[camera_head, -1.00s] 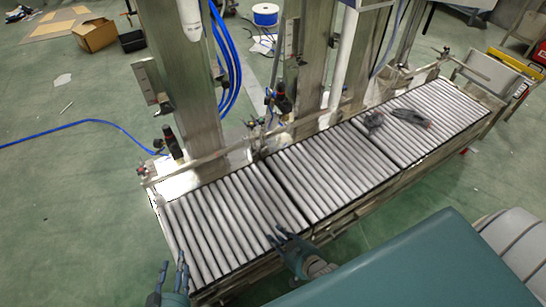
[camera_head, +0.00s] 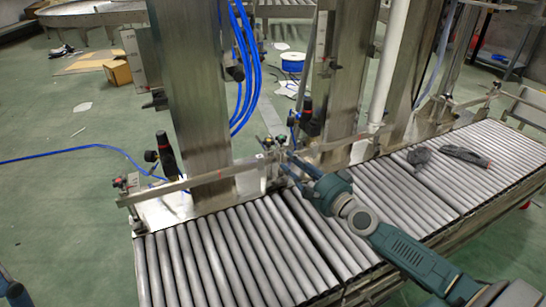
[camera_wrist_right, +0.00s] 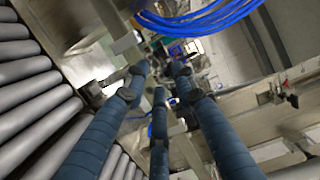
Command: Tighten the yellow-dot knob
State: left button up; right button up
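I cannot make out a yellow dot on any knob. A small cluster of clamp fittings with knobs (camera_head: 272,146) sits on the side rail behind the rollers. My right gripper (camera_head: 292,168) reaches over the conveyor to this cluster, fingertips close to it; contact cannot be told. In the right wrist view its blue fingers (camera_wrist_right: 160,80) are spread, with a gap between them and nothing clearly held. Small fittings beyond the fingertips are partly hidden. Another clamp with a red knob (camera_head: 120,183) is at the rail's left end. Only a blue-green piece of my left arm or gripper (camera_head: 14,294) shows at bottom left.
Steel posts (camera_head: 193,100) and blue hoses (camera_head: 240,75) stand behind the rail. Black-and-red regulators (camera_head: 165,155) stand upright near the posts. The roller conveyor (camera_head: 215,260) fills the front; dark items (camera_head: 465,156) lie on its right part.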

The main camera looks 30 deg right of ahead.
aim_at(269, 145)
jog(key=w+a, duration=0.1)
jog(key=w, duration=0.9)
jog(key=shift+w+b, duration=0.2)
jog(key=shift+b, duration=0.1)
jog(key=shift+a, duration=0.1)
grip_shut()
